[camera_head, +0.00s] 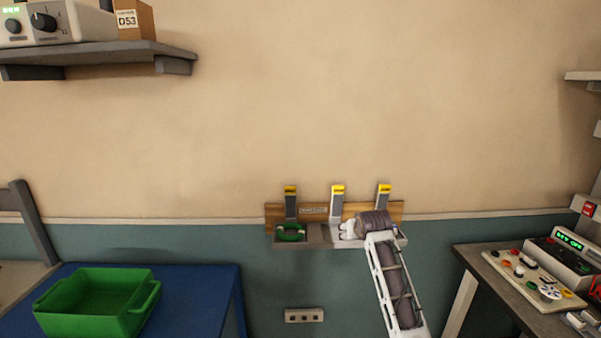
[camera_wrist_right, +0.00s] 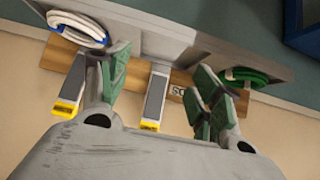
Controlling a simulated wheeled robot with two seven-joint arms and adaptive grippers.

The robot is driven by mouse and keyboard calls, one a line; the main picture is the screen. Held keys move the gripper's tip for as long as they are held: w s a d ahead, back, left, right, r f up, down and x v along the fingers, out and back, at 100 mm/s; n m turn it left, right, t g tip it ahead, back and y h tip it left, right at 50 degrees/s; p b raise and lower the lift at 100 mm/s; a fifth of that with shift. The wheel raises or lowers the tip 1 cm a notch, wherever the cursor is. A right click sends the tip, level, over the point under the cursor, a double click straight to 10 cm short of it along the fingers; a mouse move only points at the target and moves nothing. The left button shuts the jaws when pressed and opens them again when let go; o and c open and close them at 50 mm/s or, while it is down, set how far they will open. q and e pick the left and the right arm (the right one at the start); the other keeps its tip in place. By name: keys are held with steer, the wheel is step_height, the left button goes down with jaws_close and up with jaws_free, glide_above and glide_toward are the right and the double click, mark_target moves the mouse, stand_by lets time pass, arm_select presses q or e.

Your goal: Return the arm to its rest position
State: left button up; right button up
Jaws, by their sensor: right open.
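My right arm reaches up from the bottom right in the head view. My right gripper (camera_head: 347,230) is in front of the wall rack, near the middle hook (camera_head: 337,202). In the wrist view my right gripper (camera_wrist_right: 160,80) has its green-padded fingers spread apart with nothing between them. The middle hook (camera_wrist_right: 155,97) and the rack show behind the gap. A green coil (camera_head: 290,232) is at the left hook in the head view. In the wrist view a white-and-blue coil (camera_wrist_right: 77,28) sits at the opposite end. My left gripper is out of view.
The wooden rack board (camera_head: 272,216) is fixed to the wall, close to my gripper. A green bin (camera_head: 95,305) stands on a blue table (camera_head: 205,290) at left. A bench (camera_head: 500,290) with control panels is at right. A shelf (camera_head: 110,52) hangs upper left.

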steer(key=s+d+f+g, duration=0.3)
steer(key=s+f, duration=1.3)
steer(key=s, duration=0.3)
steer(key=s+d+f+n+g, duration=0.1)
steer(key=s+f+n+g, duration=0.2)
steer(key=s, duration=2.5)
step_height(320, 180, down, 34)
steer(key=s+m+g, duration=0.1)
steer(key=s+g, duration=0.1)
steer(key=s+d+f, duration=0.2)
steer(key=s+f, duration=0.8)
steer(key=s, duration=0.1)
steer(key=s+d+f+g, duration=0.1)
steer(key=s+d+f, duration=0.1)
steer(key=s+f, duration=0.8)
steer(key=shift+s+d, duration=0.15)
steer(key=shift+s, duration=0.7)
